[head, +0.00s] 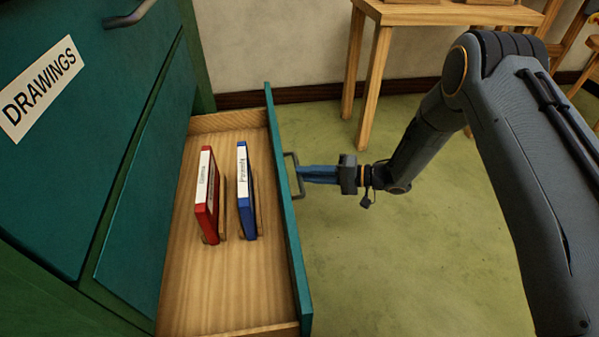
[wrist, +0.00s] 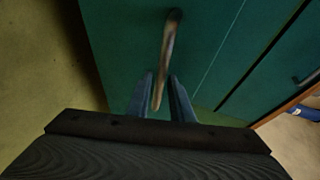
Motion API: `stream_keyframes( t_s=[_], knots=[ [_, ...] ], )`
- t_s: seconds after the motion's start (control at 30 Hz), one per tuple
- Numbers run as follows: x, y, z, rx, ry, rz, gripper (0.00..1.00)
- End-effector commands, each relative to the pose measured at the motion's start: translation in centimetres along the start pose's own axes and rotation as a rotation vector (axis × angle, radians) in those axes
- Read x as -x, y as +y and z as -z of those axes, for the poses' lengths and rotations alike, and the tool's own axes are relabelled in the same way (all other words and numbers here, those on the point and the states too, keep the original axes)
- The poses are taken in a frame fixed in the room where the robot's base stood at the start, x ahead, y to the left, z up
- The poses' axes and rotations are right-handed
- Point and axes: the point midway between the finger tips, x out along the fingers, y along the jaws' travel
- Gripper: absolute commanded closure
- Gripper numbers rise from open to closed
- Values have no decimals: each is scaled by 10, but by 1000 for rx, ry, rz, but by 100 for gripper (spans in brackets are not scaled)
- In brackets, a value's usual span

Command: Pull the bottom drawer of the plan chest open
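The plan chest (head: 62,190) is green and stands at the left in the head view. Its bottom drawer (head: 232,290) is pulled out, showing a pale wooden inside. The drawer's green front (head: 285,200) faces right and carries a grey bar handle (head: 292,174). My gripper (head: 302,173) is at this handle, coming from the right. In the wrist view, the handle (wrist: 168,50) runs between the two blue fingers of my gripper (wrist: 160,82), which are close in on the bar. Their exact contact is hard to see.
A red box file (head: 206,195) and a blue one (head: 245,190) stand upright in the drawer. An upper drawer has a "DRAWINGS" label (head: 40,88). A wooden table (head: 440,14) stands against the back wall. The green floor (head: 400,270) right of the drawer is clear.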

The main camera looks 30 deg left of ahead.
Motion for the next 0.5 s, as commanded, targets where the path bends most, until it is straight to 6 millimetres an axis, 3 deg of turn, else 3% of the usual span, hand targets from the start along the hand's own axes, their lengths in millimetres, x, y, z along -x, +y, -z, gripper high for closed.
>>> stream_keyframes(
  t_s=[0.2, 0.5],
  knots=[
    [36, -2, 0, -1, 3, 1, 80],
    [50, 0, 0, -1, 0, 0, 80]
  ],
)
